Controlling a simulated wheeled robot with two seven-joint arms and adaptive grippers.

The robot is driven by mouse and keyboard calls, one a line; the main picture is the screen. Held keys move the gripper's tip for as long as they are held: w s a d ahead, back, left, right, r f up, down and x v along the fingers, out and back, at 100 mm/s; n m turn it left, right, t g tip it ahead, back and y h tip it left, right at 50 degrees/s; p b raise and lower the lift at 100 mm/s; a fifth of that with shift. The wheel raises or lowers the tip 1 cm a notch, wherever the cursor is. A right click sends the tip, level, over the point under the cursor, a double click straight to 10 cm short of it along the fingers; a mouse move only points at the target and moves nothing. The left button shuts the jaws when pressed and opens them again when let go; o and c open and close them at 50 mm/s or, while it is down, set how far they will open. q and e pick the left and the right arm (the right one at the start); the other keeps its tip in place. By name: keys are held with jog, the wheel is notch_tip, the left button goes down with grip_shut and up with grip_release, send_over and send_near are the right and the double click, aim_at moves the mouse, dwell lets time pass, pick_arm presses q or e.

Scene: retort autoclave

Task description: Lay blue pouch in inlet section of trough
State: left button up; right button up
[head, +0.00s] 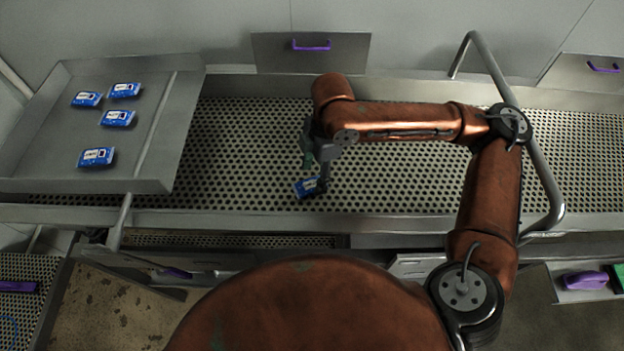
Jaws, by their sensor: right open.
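A blue pouch (306,187) with a white label lies on the perforated floor of the trough (400,185), near its front wall. My right gripper (319,183) is open and directly over the right side of this pouch, hiding part of it. I cannot tell whether the fingers touch it. Several more blue pouches, among them one at the front (96,158), lie apart on the grey tray (150,186) at the left. My left gripper is not in view.
A bent metal rail (545,180) crosses the trough at the right. A panel with a purple handle (311,46) stands behind the trough. A purple object (585,280) sits on a shelf at the lower right. The trough floor right of the pouch is bare.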

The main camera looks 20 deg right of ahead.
notch_tip(320, 180, up, 9)
jog(key=d, duration=0.1)
jog(key=shift+d+f, duration=0.15)
